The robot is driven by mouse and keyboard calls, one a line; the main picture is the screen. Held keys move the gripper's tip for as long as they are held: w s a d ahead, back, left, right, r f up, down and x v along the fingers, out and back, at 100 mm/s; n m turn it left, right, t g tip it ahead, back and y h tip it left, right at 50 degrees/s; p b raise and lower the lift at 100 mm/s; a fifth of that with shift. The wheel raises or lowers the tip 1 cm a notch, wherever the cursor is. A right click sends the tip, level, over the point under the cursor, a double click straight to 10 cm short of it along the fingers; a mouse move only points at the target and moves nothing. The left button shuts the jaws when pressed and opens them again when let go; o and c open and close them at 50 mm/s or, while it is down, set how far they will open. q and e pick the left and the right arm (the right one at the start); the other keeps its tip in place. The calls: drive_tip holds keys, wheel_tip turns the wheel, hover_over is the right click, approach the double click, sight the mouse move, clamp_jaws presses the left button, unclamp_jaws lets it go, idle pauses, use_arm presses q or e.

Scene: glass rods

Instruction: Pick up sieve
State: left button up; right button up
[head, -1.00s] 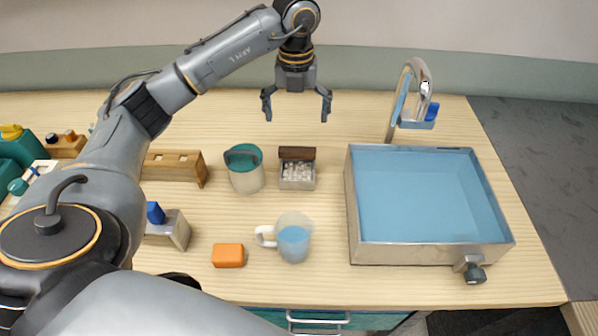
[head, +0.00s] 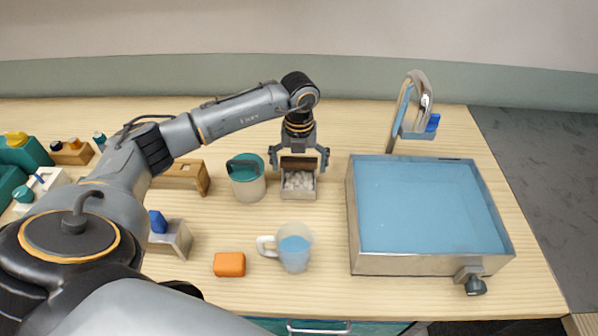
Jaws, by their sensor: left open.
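The sieve (head: 299,193) looks like a small square metal box with white lumps in it and a dark brown bar (head: 298,163) along its back edge. It stands on the wooden table in the middle of the head view. My left gripper (head: 299,164) points down at the brown bar, its two fingers open on either side of it, left and right. Whether the fingers touch the bar cannot be told. My right gripper is not in view.
A pale cup with a teal inside (head: 248,184) stands close to the left. A clear mug with blue liquid (head: 293,253) and an orange block (head: 229,264) are in front. A blue-bottomed basin (head: 425,205) with a tap (head: 421,90) is at the right.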

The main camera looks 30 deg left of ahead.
use_arm(q)
drive_tip(key=shift+f, duration=1.3)
drive_tip(key=c, duration=1.2)
drive_tip(key=shift+r, duration=0.1)
drive_tip(key=shift+w+r, duration=0.1)
drive_tip(key=shift+r, duration=0.3)
wheel_tip(320, 180, up, 3)
drive_tip(key=shift+d+f+b, duration=0.1)
drive_tip(key=shift+f+b, duration=0.1)
drive_tip(key=shift+b, duration=0.65)
drive_tip(key=s+d+r+b, duration=0.3)
drive_tip(key=s+d+r, duration=0.5)
drive_tip(key=s, duration=0.3)
drive_tip(key=shift+s+d+r, duration=0.15)
drive_tip(key=shift+r, duration=0.6)
